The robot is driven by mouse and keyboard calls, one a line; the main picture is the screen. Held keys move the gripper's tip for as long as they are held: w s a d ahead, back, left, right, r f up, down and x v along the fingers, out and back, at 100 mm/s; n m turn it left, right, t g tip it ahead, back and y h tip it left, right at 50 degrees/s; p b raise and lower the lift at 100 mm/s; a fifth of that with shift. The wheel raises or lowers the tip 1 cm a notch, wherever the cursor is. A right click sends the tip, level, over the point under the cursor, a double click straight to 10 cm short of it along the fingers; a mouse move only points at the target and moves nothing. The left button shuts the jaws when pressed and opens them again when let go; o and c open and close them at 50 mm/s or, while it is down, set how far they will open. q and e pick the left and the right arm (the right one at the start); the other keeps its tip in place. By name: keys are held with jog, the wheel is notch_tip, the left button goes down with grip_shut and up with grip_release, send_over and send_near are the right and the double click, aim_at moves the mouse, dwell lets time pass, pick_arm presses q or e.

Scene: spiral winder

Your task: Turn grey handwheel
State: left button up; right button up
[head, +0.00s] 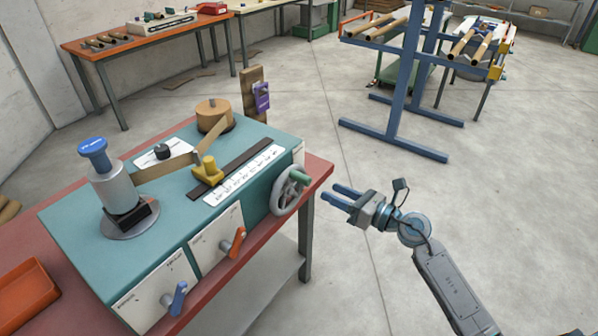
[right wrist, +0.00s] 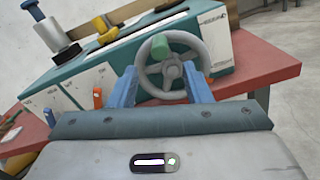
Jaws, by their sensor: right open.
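In the right wrist view the handwheel (right wrist: 166,70) shows between and beyond the two blue fingers (right wrist: 162,90). My left gripper is not in view.
The winder stands on a red-topped bench (head: 52,237). An orange lever (head: 236,242) and a blue lever (head: 178,298) stick out of its front. A blue rack (head: 402,75) stands on the floor behind. The floor around my right gripper is clear.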

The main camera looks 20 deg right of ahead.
aim_at(310, 182)
jog(key=x, duration=0.1)
jog(key=p+x, duration=0.1)
jog(key=x, duration=0.2)
jog(key=shift+s+a+r, duration=0.1)
jog(key=shift+a+r, duration=0.05)
jog(key=shift+r, duration=0.1)
jog(key=p+x, duration=0.2)
jog(key=x, duration=0.3)
jog(key=shift+f, duration=0.15)
jog(key=shift+w+a+f, duration=0.1)
jog(key=shift+w+a, duration=0.15)
jog(key=shift+w, duration=0.3)
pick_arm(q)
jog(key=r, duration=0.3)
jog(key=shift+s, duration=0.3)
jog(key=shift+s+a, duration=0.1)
pick_arm(e)
grip_shut()
